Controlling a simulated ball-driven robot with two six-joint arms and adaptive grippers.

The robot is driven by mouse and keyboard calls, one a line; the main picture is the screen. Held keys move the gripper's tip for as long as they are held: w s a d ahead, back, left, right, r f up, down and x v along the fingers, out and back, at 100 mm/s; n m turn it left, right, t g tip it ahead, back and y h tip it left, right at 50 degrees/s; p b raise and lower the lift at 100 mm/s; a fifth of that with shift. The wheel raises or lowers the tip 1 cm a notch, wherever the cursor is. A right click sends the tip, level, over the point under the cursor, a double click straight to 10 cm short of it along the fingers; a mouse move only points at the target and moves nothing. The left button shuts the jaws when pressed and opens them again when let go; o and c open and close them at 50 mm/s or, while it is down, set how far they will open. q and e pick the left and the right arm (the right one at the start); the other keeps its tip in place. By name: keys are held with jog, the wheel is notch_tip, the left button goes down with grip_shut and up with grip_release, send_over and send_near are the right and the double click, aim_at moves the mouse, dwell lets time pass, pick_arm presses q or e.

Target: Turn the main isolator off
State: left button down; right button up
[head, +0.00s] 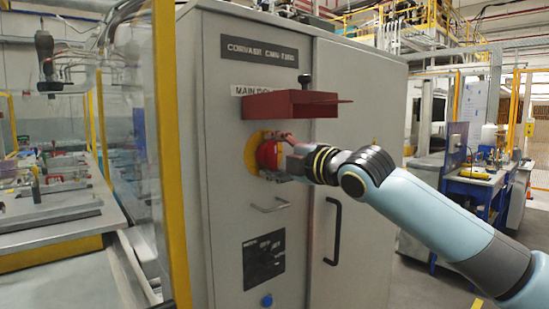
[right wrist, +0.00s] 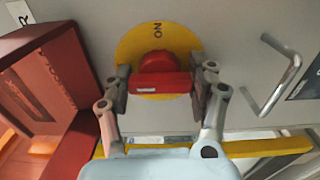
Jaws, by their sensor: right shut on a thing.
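The main isolator is a red rotary handle (head: 268,154) on a round yellow plate (head: 250,152) on the grey cabinet front. In the right wrist view the red handle (right wrist: 160,82) is a bar with a rounded hub, lying across the yellow plate (right wrist: 132,47). The word ON shows on that plate, turned sideways. My right gripper (head: 284,160) is at the handle, with its fingers (right wrist: 160,85) shut on the two ends of the bar. The plate's lower part is hidden behind the handle and gripper. My left gripper is not in view.
A dark red hood (head: 290,103) juts out just above the isolator; its side (right wrist: 75,65) is close to my gripper. A loop handle (head: 270,206) and a black panel (head: 264,258) are below. A black door handle (head: 333,232) and a yellow post (head: 170,150) flank them.

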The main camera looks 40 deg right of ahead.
aim_at(277, 157)
jog(key=shift+f, duration=0.15)
jog(key=o, duration=0.9)
jog(key=shift+c, duration=0.2)
jog(key=shift+s, duration=0.1)
jog(key=s, duration=0.6)
jog(key=shift+s+d, duration=0.15)
jog(key=shift+d, duration=0.15)
jog(key=shift+s, duration=0.55)
